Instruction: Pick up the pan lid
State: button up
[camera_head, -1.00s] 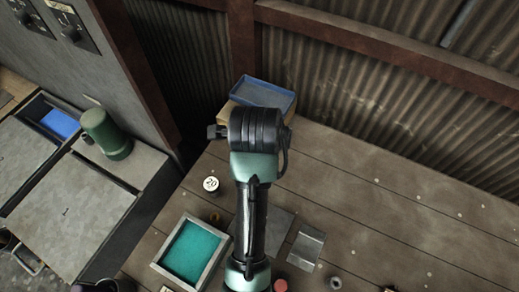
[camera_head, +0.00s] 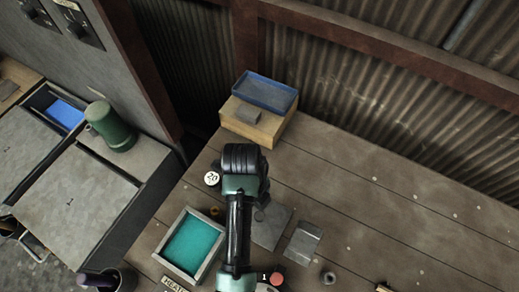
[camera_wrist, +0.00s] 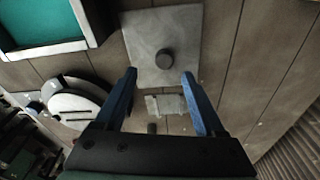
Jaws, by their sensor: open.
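The pan lid looks like a flat grey square plate (camera_wrist: 145,30) with a dark round knob (camera_wrist: 165,59) in its middle. It lies flat on the wooden bench. In the head view the plate (camera_head: 275,232) is partly hidden by my arm. My gripper (camera_wrist: 160,74) is open and empty, its two blue fingers apart. In the wrist view the knob appears between and just beyond the fingertips. The height of the fingers above the plate is hard to tell. In the head view my arm hides the fingers.
A teal-lined tray (camera_head: 166,265) lies left of the plate and a bent metal sheet (camera_head: 304,243) lies right. A wooden box (camera_head: 270,131) with a blue tray (camera_head: 265,88) stands behind. A round "20" piece (camera_head: 212,178) is nearby. The bench's right side is mostly clear.

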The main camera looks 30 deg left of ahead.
aim_at(260, 215)
jog(key=shift+w+d+f+p, duration=0.15)
jog(key=shift+f+p, duration=0.25)
jog(key=shift+f, duration=0.95)
jog(key=shift+w+d+f+p, duration=0.15)
jog(key=shift+f+p, duration=0.2)
jog(key=shift+f, duration=1)
grip_shut()
